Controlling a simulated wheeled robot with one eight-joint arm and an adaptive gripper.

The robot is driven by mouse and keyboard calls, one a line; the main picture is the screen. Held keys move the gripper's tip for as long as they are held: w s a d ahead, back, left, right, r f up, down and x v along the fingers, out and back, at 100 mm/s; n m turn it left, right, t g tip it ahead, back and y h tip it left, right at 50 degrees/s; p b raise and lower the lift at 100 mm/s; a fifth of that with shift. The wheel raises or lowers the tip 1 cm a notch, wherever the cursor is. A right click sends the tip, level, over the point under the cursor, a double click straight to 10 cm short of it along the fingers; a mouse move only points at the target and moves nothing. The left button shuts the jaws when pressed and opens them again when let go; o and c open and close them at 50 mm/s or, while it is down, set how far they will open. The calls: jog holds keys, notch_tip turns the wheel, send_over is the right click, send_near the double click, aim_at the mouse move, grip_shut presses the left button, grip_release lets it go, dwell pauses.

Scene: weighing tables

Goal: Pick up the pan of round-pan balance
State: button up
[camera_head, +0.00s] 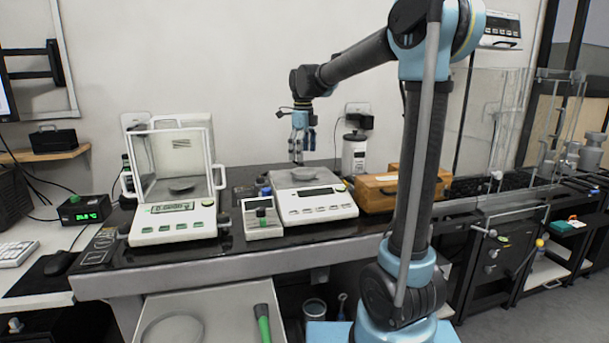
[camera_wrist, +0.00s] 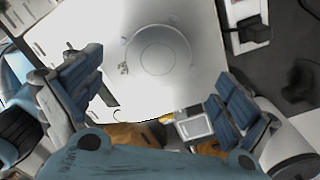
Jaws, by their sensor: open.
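The balance under my gripper (camera_head: 299,158) is white and low, with a dark display and keys on its sloped front (camera_head: 322,207). A small round grey pan (camera_head: 302,175) sits on its flat top. In the wrist view the round pan (camera_wrist: 158,50) shows from above, with a raised ring, beyond the fingertips. My gripper hangs above the pan, pointing down, with its blue fingers (camera_wrist: 158,98) spread wide on either side. Nothing is between them, and they look apart from the pan.
A balance with a glass draft shield (camera_head: 173,225) stands to the left, with a small dish inside. A small keypad box (camera_head: 262,218) stands between the balances.

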aim_at(302, 170)
jog(key=shift+a+f, duration=0.15)
jog(key=shift+f, duration=2.4)
jog(key=c, duration=1.2)
